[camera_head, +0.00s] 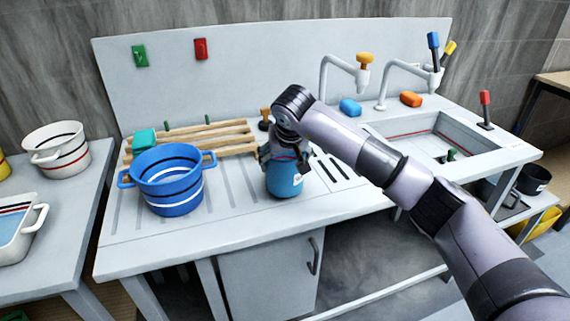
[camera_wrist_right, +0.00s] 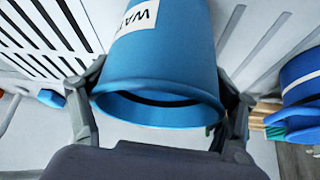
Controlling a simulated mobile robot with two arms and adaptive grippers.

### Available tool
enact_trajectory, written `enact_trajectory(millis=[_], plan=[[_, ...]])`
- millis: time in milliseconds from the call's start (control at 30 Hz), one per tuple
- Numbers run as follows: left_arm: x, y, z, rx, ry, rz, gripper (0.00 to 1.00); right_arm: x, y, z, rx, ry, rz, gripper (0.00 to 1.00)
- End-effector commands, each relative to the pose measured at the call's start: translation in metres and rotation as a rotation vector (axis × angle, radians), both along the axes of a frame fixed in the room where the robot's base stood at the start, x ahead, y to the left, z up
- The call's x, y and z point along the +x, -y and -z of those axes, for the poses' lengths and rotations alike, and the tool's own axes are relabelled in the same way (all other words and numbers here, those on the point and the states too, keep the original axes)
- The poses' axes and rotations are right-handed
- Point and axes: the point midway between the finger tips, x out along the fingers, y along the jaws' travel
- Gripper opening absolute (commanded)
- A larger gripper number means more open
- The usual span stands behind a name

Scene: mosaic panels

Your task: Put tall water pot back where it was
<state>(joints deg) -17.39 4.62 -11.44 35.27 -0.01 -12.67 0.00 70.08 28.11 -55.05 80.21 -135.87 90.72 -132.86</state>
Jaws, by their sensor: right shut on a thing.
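The tall water pot (camera_head: 284,182) is blue and stands roughly upright over the ribbed drainboard, right of a wide blue pot. I cannot tell whether its base touches the board. In the right wrist view the water pot (camera_wrist_right: 165,62) fills the middle, with its open rim nearest me and a white label reading "WA". My right gripper (camera_head: 285,155) is shut on it from above, with one finger on each side near the rim. The gripper hides the pot's top in the head view. My left gripper is not in view.
The wide blue two-handled pot (camera_head: 168,185) stands close on the left, before a wooden rack (camera_head: 215,138) and a teal block (camera_head: 144,139). The sink (camera_head: 415,140), taps (camera_head: 340,72) and a blue sponge (camera_head: 350,107) are to the right. The counter's front strip is clear.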

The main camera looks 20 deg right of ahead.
Motion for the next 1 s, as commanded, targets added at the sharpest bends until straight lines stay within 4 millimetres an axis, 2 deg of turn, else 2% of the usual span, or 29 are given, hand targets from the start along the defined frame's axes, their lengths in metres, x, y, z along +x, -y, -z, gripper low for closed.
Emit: enact_trajectory(millis=[133,467,500,767,1000], plan=[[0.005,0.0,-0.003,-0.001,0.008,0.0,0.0,0.0,0.0,0.016,0.003,0.002,-0.001,0.34],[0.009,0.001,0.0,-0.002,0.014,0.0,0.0,0.0,0.0,0.019,0.0,0.003,0.0,0.34],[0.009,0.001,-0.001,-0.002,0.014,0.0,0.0,0.0,0.0,0.02,0.0,0.0,0.0,0.82],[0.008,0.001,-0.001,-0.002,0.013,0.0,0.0,0.0,0.0,0.02,0.0,0.0,0.0,1.0],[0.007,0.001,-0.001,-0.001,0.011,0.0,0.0,0.0,0.0,0.02,0.0,0.0,0.0,1.0]])
